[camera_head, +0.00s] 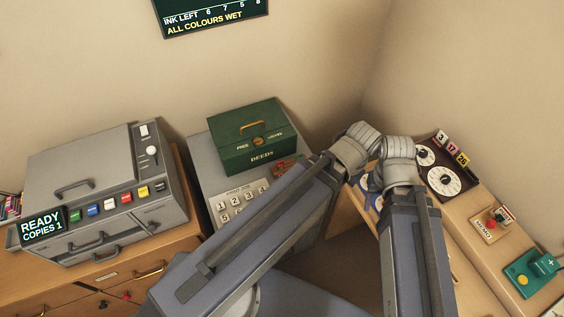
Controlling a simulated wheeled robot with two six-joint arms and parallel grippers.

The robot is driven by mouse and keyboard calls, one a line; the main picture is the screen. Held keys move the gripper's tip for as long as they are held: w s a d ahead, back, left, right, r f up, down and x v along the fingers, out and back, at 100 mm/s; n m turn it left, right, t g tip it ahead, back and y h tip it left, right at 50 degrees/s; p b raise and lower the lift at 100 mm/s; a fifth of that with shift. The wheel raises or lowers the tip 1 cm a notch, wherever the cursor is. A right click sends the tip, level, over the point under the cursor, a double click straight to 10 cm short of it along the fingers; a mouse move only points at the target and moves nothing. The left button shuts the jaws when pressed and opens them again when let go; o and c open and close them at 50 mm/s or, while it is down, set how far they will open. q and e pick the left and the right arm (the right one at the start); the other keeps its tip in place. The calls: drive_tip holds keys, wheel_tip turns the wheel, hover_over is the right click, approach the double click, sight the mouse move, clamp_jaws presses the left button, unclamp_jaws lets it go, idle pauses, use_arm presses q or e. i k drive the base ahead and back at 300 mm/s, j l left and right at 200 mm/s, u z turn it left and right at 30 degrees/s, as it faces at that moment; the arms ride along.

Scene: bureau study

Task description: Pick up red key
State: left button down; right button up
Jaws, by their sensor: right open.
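A small red piece (127,296) shows low on the wooden drawer front at the left, beside dark pieces. It may be the red key, but it is too small to tell. Another reddish item (285,165) lies on the grey cabinet in front of the green deeds box (252,137), partly covered by my arm. I cannot tell if it is a key. My right gripper (367,183) is near the folded arm joints at centre right, largely hidden, apart from both red items. My left gripper does not show.
A grey copier (85,185) with coloured buttons stands on the wooden cabinet at left. A number keypad (238,201) sits on the grey cabinet. At right, a ledge holds dials (445,181), a memo board (488,226) and a green device (530,270). Walls close off the back.

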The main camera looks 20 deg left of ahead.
sight(280, 164)
drive_tip(key=i+j+u, duration=0.1)
drive_tip(key=u, duration=0.35)
drive_tip(key=i+u, duration=0.1)
drive_tip(key=u, duration=0.35)
